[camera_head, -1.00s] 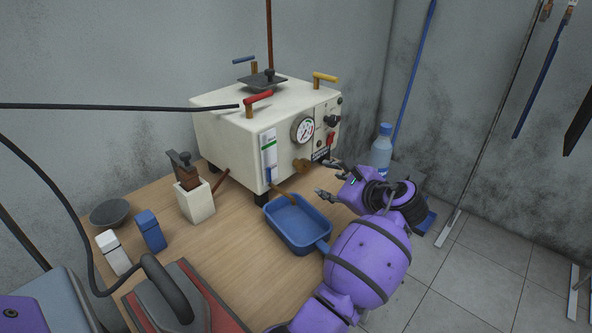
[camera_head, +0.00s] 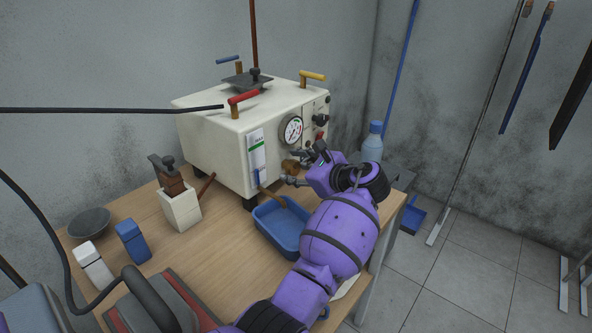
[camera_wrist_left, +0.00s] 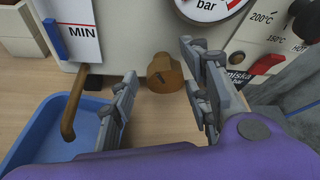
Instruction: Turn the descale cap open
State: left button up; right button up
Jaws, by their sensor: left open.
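The white boiler (camera_head: 230,130) stands on the wooden table. The brown, brass-like descale cap (camera_head: 289,165) sticks out low on its front face, under the round gauge. My left gripper (camera_head: 303,167) is open in front of the cap, one finger to each side; in the left wrist view the gripper (camera_wrist_left: 158,80) has a gap on both sides of the cap. I cannot tell how deep the fingertips reach. My right gripper is not in view.
A blue tray (camera_head: 280,226) sits under the bent brown spout (camera_wrist_left: 74,105), left of my gripper. A gauge (camera_head: 291,130) and knobs are just above. A bottle (camera_head: 373,143) stands to the right. An iron (camera_head: 160,300) lies front left.

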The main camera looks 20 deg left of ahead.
pick_arm(q)
jog(key=shift+c, duration=0.4)
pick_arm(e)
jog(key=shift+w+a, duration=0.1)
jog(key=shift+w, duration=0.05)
pick_arm(q)
jog(key=shift+c, duration=1.4)
jog(key=c, duration=0.7)
jog(key=shift+o, duration=0.2)
jog(key=shift+f, duration=0.1)
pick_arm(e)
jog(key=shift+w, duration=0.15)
pick_arm(q)
jog(key=shift+s+a+f, duration=0.1)
jog(key=shift+f, duration=0.05)
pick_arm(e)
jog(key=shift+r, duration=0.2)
